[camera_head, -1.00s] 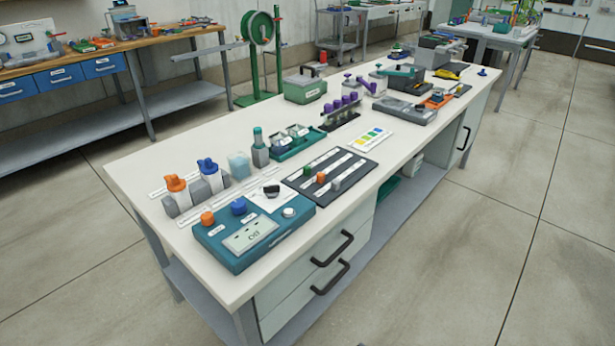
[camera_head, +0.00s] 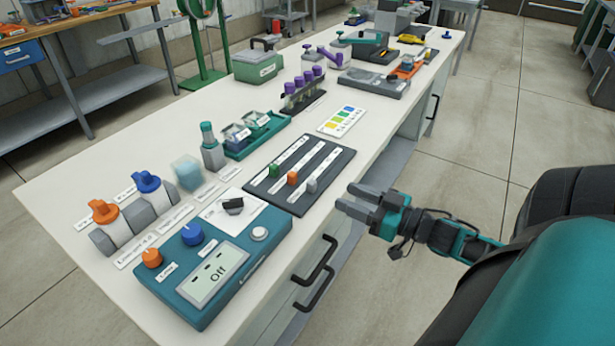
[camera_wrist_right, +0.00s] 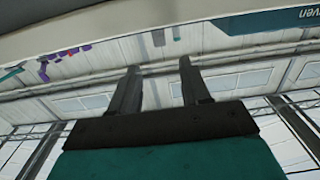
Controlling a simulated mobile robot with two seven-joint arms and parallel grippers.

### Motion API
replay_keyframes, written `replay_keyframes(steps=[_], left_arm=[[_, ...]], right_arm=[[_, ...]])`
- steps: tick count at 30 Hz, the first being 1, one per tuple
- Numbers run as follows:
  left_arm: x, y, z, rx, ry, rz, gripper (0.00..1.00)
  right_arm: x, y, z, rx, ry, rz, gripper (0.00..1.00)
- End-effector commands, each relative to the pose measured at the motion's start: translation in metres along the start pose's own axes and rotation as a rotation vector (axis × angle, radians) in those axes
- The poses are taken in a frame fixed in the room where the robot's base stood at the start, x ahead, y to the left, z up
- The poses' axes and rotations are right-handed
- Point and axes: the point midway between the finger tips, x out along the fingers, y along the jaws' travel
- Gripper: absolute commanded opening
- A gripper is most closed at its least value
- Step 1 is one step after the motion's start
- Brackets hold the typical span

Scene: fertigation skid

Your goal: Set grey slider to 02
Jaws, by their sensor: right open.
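The grey slider (camera_head: 312,185) is a small grey knob on a dark slider board (camera_head: 310,153) on the white bench. It sits near the board's near right edge, in the track closest to the bench front. An orange slider (camera_head: 292,178) and a green slider (camera_head: 274,170) stand in the other two tracks. My right gripper (camera_head: 353,201) is open and empty, to the right of the grey slider, off the bench's front edge and apart from the board. Its two fingers also show in the right wrist view (camera_wrist_right: 158,82), with nothing between them. My left gripper is out of view.
A teal meter box (camera_head: 215,265) reading "Off" stands nearer than the board. A colour chart card (camera_head: 342,121) lies beyond it. A test tube rack (camera_head: 303,98) stands farther back. Black drawer handles (camera_head: 318,262) stick out below the bench front.

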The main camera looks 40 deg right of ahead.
Motion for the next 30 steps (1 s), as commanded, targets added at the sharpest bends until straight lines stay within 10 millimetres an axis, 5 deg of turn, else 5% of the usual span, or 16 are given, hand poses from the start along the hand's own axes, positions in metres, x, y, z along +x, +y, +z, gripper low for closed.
replay_keyframes(steps=[15, 30], left_arm=[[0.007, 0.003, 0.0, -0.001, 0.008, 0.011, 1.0], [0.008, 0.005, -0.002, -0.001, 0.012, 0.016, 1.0]], right_arm=[[0.089, 0.0, 0.0, -0.002, 0.002, 0.0, 0.47], [0.104, 0.0, 0.0, -0.001, -0.001, 0.001, 0.47]])
